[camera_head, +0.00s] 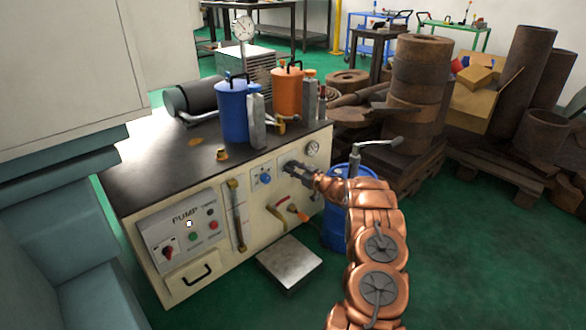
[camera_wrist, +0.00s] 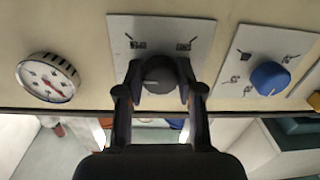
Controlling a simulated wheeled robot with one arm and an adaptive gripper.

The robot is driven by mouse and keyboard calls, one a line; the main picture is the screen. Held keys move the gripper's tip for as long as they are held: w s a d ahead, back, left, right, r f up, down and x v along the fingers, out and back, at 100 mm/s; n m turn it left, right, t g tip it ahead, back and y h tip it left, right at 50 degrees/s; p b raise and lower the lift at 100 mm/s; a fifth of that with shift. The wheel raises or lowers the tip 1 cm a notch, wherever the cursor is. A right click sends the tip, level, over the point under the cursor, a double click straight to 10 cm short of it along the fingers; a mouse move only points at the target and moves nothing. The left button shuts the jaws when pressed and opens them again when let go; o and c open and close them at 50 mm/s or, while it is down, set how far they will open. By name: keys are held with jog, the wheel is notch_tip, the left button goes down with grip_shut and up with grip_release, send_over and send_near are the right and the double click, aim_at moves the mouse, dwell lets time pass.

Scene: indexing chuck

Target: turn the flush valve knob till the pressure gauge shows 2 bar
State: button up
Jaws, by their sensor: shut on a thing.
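A dark grey round knob (camera_wrist: 160,72) sits on a pale plate (camera_wrist: 196,34) with two small symbols, in the wrist view. My gripper (camera_wrist: 158,84) is shut on this knob, with a finger on each side. In the head view my gripper (camera_head: 300,172) reaches the front panel of the pump bench and largely hides the knob. A white round pressure gauge (camera_wrist: 47,78) with a red needle is left of the knob in the wrist view. The gauge also shows in the head view (camera_head: 312,148). Its numbers are too small to read surely.
A blue knob (camera_wrist: 269,78) on its own plate is right of the grasped knob in the wrist view. In the head view, an orange-red lever (camera_head: 297,211) is below my gripper and a blue drum (camera_head: 338,225) stands close beside the bench (camera_head: 165,160).

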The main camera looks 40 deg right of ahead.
jog(key=n+p, duration=0.1)
jog(key=n, duration=0.4)
jog(key=shift+n, duration=1.9)
jog(key=o, duration=1.2)
jog(key=shift+c, duration=0.2)
jog(key=shift+s, duration=0.1)
jog(key=s, duration=1.1)
jog(key=shift+s+r, duration=0.2)
jog(key=shift+s, duration=0.2)
jog(key=shift+r, duration=0.1)
